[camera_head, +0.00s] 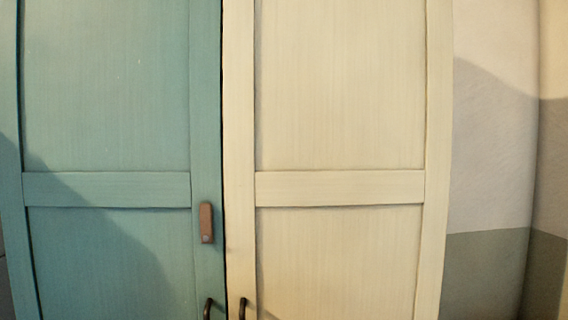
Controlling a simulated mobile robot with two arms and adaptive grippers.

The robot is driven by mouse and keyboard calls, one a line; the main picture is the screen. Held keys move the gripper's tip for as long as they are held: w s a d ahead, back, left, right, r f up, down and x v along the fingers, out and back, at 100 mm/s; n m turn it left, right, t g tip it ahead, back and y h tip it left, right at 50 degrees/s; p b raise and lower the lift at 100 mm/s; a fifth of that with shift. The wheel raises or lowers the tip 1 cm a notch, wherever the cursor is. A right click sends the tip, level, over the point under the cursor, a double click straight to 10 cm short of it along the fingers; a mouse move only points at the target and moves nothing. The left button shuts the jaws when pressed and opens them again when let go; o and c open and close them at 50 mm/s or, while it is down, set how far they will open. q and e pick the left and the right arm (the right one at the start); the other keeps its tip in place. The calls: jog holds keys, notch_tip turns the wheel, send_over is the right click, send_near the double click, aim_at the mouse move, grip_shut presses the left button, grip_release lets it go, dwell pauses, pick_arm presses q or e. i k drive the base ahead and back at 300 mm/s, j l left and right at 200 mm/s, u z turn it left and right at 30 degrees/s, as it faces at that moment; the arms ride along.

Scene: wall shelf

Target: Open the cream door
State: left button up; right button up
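The cream door (340,187) fills the middle of the head view and looks shut. A dark curved handle (242,308) sits low on its left edge, partly cut off by the bottom of the picture. Neither of my grippers shows in the view.
A teal door (105,190) stands directly left of the cream door, with a thin dark gap between them. It has its own dark handle (208,309) and a brown tab (206,222) near its right edge. A bare wall (491,170) lies to the right.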

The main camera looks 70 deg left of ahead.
aim_at(337, 127)
jog(key=u, duration=1.85)
